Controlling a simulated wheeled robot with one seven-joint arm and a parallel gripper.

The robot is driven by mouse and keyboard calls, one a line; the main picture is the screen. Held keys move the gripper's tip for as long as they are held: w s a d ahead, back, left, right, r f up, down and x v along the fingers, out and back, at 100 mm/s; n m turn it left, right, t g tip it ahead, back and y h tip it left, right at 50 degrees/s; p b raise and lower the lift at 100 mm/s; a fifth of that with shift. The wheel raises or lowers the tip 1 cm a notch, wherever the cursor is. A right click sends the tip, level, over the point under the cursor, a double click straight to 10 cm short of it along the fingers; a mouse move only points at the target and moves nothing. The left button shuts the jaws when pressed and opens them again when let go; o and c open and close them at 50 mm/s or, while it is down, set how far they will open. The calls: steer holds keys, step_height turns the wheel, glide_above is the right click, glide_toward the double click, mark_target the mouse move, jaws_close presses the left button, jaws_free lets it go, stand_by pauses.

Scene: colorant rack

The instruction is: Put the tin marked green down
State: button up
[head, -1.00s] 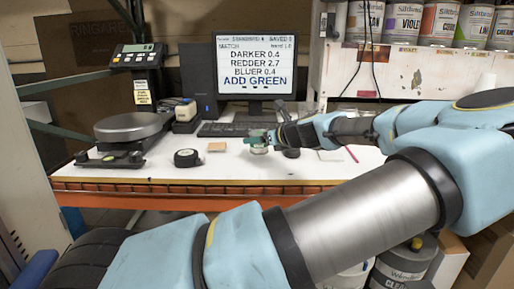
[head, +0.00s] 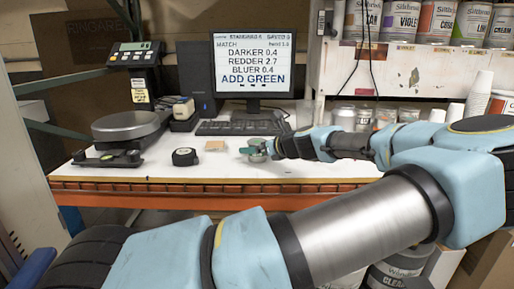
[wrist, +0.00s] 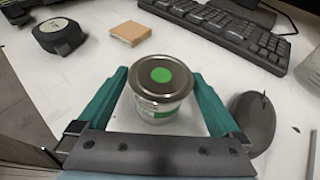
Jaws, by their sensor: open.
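The tin with a green dot on its lid (wrist: 162,76) stands upright on the white worktop in the wrist view. It also shows small in the head view (head: 258,157), partly hidden by the fingers. My gripper (wrist: 160,78) is open, with one teal finger on each side of the tin. Narrow gaps show between the fingers and the tin. In the head view my gripper (head: 254,149) is low over the worktop at the tin.
A dark mouse (wrist: 251,120) lies close to the right finger. A keyboard (wrist: 225,32), a tan block (wrist: 130,33) and a black tape measure (wrist: 60,35) lie around. A scale (head: 128,127) stands at the left. The monitor (head: 253,65) reads "ADD GREEN".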

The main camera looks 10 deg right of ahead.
steer(key=shift+r, duration=0.15)
steer(key=b+v, duration=0.2)
steer(key=v, duration=1)
